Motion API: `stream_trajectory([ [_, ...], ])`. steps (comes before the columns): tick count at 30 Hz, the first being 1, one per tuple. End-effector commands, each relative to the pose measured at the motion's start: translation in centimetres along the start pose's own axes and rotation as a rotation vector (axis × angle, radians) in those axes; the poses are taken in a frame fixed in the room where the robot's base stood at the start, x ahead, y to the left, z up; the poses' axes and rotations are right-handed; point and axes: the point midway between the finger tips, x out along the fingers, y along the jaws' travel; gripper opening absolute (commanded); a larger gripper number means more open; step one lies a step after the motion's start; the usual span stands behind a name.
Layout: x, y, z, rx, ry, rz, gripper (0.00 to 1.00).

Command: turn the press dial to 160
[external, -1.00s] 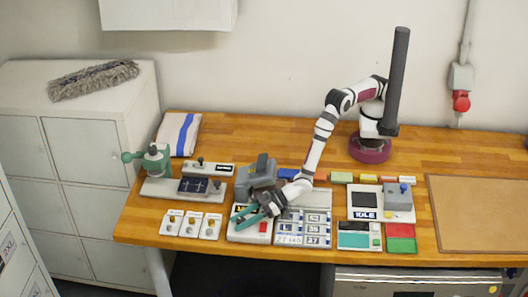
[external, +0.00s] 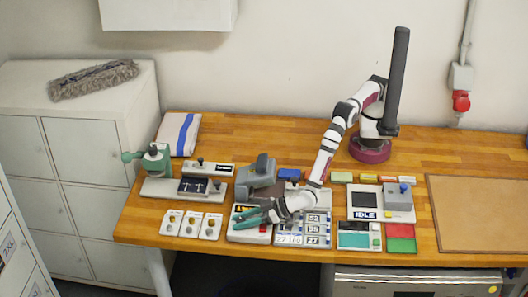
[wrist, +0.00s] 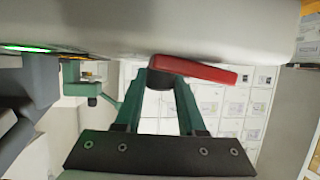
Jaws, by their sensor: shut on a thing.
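The heat press (external: 258,178) stands at the middle left of the bench, with a grey head over a pale base (external: 240,236). My gripper (external: 243,215) lies low over the front of that base, its teal fingers pointing left. In the wrist view, my gripper (wrist: 160,88) has its fingers closed in around a dark round hub (wrist: 158,79). A red lever-like bar (wrist: 205,70) runs right from the hub, under a pale body. A small red part (external: 263,228) also shows on the press front. No dial number or setting is readable.
Further right are a station reading IDLE (external: 366,215) and red and green pads (external: 401,246).

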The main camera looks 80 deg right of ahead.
Motion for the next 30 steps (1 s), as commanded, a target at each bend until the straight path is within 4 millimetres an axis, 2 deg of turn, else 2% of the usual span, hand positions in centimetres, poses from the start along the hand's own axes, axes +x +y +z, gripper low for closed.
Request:
stream_trajectory([
  [12,0.0,-0.02,-0.06,0.071,0.004,0.167,0.0],
  [28,0.01,0.05,-0.12,0.08,0.004,0.191,0.0],
  [29,0.01,0.05,-0.12,0.081,0.004,0.191,0.44],
  [30,0.01,0.05,-0.11,0.08,0.004,0.191,0.52],
])
